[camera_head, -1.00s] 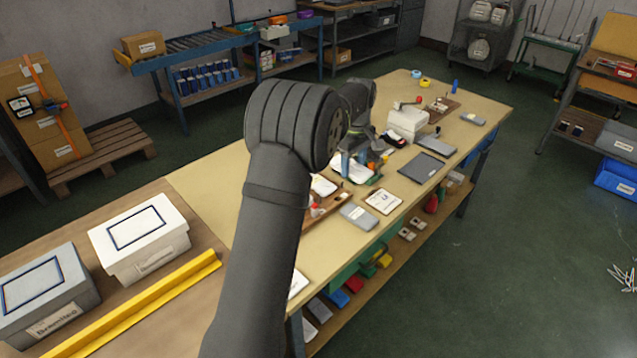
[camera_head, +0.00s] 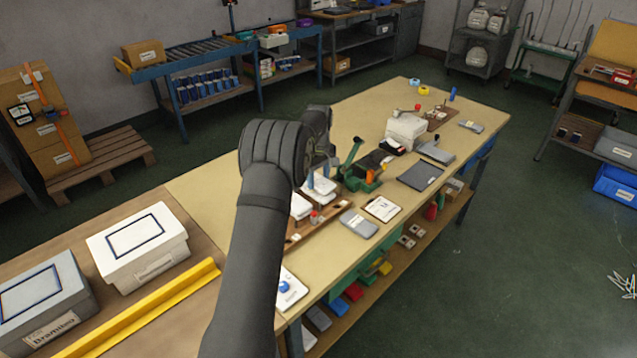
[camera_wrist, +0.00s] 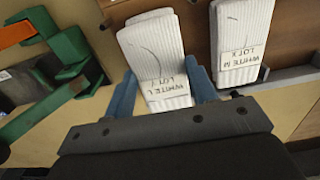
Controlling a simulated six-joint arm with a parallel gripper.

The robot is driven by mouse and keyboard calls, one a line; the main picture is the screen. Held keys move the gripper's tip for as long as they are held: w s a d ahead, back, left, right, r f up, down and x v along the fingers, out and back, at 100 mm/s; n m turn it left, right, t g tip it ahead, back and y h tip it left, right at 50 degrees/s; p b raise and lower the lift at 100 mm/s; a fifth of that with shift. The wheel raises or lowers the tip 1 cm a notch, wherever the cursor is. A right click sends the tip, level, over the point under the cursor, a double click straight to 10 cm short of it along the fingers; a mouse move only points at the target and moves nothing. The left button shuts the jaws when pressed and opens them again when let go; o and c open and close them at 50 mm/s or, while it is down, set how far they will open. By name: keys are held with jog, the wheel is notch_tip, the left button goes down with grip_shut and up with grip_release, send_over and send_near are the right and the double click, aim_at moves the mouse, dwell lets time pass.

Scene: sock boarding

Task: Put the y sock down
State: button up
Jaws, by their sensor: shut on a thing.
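My gripper (camera_wrist: 158,70) has its two blue fingers on either side of a folded white sock (camera_wrist: 152,45) in the wrist view and is shut on it. Its label reads "WHITE L LOT", with the lot letter unclear. The held sock is at the brown wooden tray (camera_head: 297,238); I cannot tell whether it touches the floor of the tray. A second white sock (camera_wrist: 241,35), labelled "WHITE M LOT X", lies to the right of the held one in the wrist view. In the head view my arm partly hides the tray.
A green device (camera_head: 362,176) stands just right of the tray in the head view and also shows in the wrist view (camera_wrist: 70,50). A grey flat box (camera_head: 359,223) and a clipboard (camera_head: 382,209) lie at the tray's right.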

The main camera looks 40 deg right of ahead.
aim_at(319, 181)
jog(key=shift+f, duration=1.05)
jog(key=shift+f, duration=0.2)
jog(key=o, duration=1)
jog(key=shift+c, duration=0.2)
jog(key=shift+r, duration=0.1)
notch_tip(319, 181, up, 12)
jog(key=shift+r, duration=0.1)
